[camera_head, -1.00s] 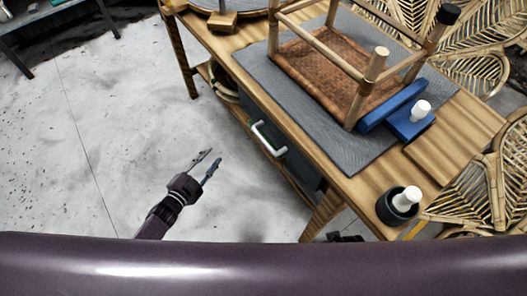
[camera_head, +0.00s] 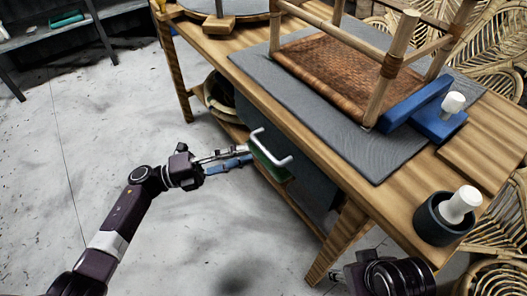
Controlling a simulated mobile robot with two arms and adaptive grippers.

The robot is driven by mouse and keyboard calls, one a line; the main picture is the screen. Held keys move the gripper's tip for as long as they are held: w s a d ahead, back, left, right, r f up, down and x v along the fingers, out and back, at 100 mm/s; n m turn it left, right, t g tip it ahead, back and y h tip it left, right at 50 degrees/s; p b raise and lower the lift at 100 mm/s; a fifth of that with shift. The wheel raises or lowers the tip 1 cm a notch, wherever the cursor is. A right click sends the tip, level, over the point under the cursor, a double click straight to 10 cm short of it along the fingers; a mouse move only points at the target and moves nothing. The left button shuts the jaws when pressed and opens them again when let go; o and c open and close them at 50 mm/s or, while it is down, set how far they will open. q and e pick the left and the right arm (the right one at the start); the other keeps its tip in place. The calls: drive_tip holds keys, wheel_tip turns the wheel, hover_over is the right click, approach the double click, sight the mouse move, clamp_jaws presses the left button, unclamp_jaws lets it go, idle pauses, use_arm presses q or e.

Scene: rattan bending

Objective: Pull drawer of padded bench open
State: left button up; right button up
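The padded bench (camera_head: 315,125) is a wooden workbench with a grey pad (camera_head: 345,140) on top. A dark drawer front (camera_head: 308,178) sits under its near edge and carries a white bar handle (camera_head: 268,152). A greenish patch shows below the handle; I cannot tell what it belongs to. My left gripper (camera_head: 246,154) is just left of the handle, pointing at it, with its fingers apart and nothing between them. I cannot tell whether it touches the handle. My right gripper (camera_head: 340,278) is partly in view at the bottom, below the bench's front corner; its fingers are unclear.
A wooden frame with a woven seat (camera_head: 325,68) stands on the pad. Blue blocks (camera_head: 432,115) lie beside it. A dark cup with a white-headed tool (camera_head: 440,220) stands at the bench's right end. Rattan chairs are behind. The floor on the left (camera_head: 120,150) is clear.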

sight(264, 147)
use_arm(q)
drive_tip(key=x, duration=0.6)
drive_tip(key=shift+w+d, duration=0.1)
drive_tip(key=shift+c, duration=0.4)
clamp_jaws()
